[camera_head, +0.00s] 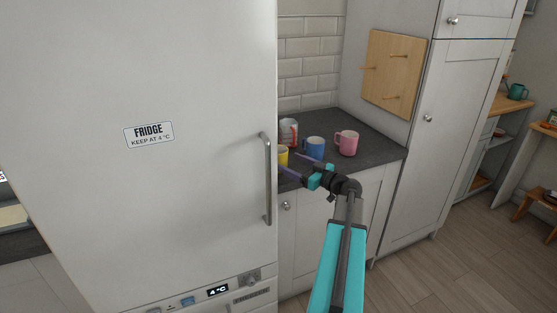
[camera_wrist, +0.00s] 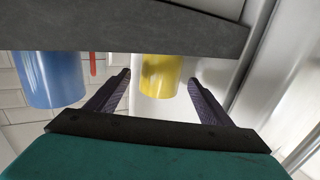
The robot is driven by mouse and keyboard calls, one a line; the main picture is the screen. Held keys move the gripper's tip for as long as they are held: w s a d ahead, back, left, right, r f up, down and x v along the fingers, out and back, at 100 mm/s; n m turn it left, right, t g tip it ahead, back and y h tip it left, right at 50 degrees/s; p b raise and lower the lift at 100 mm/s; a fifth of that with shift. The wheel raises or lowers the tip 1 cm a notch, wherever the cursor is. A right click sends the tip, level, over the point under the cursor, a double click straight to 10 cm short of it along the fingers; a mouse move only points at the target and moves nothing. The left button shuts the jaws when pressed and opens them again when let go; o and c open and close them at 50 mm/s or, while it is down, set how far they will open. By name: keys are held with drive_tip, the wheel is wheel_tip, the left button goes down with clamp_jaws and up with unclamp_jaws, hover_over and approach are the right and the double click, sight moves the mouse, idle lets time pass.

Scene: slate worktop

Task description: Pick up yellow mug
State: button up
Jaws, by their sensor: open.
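The yellow mug (camera_head: 283,157) stands on the slate worktop, partly hidden behind the fridge's edge in the head view. In the wrist view, which is upside down, the yellow mug (camera_wrist: 160,73) shows in the gap between the fingertips. My gripper (camera_head: 289,162) is open and empty at the worktop's front edge, pointing at the yellow mug. In the wrist view my gripper's two fingers (camera_wrist: 159,78) appear on either side of the mug. I cannot tell how far the fingertips reach along it.
A blue mug (camera_head: 315,147) stands right of the yellow one; it also shows in the wrist view (camera_wrist: 52,80). A pink mug (camera_head: 348,143) and a red-and-white mug (camera_head: 288,131) share the worktop (camera_head: 378,146). The fridge (camera_head: 200,200) stands close on the left. A wooden peg board (camera_head: 393,75) hangs behind.

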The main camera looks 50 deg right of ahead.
sight(286, 153)
drive_tip(key=shift+w, duration=0.1)
drive_tip(key=shift+w+r+p, duration=0.1)
drive_tip(key=shift+w+p, duration=0.4)
drive_tip(key=shift+w, duration=0.1)
drive_tip(key=shift+w+a+p, duration=0.15)
drive_tip(key=shift+w+p, duration=0.25)
drive_tip(key=shift+w, duration=0.55)
drive_tip(key=shift+w+a+p, duration=0.1)
drive_tip(key=shift+w+p, duration=0.3)
drive_tip(key=shift+w, duration=0.55)
drive_tip(key=shift+c, duration=0.5)
drive_tip(key=c, duration=1.3)
drive_tip(key=shift+r, duration=0.3)
drive_tip(key=shift+r+b, duration=0.85)
drive_tip(key=shift+r, duration=0.45)
drive_tip(key=shift+s+r+b, duration=0.25)
drive_tip(key=shift+s+b, duration=0.45)
drive_tip(key=shift+s, duration=1.95)
drive_tip(key=shift+s+r+b, duration=0.3)
drive_tip(key=shift+s+b, duration=0.35)
drive_tip(key=shift+s, duration=2)
drive_tip(key=shift+s+r+b, duration=0.25)
drive_tip(key=shift+s+b, duration=0.45)
drive_tip(key=shift+s, duration=1.95)
